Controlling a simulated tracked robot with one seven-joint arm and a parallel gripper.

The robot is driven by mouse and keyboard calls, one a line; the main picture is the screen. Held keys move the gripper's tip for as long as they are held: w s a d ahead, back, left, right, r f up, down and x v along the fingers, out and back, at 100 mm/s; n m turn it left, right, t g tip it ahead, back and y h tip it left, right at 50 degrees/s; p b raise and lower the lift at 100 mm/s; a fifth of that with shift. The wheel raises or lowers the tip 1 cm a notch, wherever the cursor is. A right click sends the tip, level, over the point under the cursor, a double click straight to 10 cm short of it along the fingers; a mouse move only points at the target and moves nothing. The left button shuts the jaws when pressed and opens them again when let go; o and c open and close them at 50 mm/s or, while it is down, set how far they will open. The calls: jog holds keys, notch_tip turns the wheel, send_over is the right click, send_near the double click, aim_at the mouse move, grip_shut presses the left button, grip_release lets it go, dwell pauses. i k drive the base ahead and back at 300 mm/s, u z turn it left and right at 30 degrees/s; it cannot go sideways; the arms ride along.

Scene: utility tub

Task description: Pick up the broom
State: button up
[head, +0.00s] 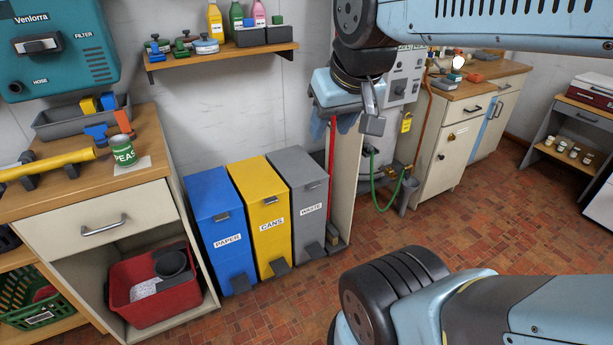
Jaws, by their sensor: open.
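The broom (331,165) has a thin red handle that stands upright in the narrow gap between the grey WASTE bin and a pale upright panel. Its lower end is low in that gap near the floor and is hard to make out. Its top is hidden behind my arm and the blue gloves. My gripper (371,110) hangs from the black and light-blue arm in the upper middle of the head view, above and to the right of the handle in the picture. Its jaws are open and hold nothing visible. The handle appears apart from them.
Blue gloves (347,122) hang beside the handle's top. Blue PAPER (222,220), yellow CANS (264,205) and grey WASTE (304,190) bins stand in a row on the left. A green hose (377,195) hangs right of the panel. The tiled floor in front (300,290) is clear.

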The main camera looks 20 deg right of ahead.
aim_at(331, 234)
jog(key=i, duration=1)
jog(key=z, duration=0.1)
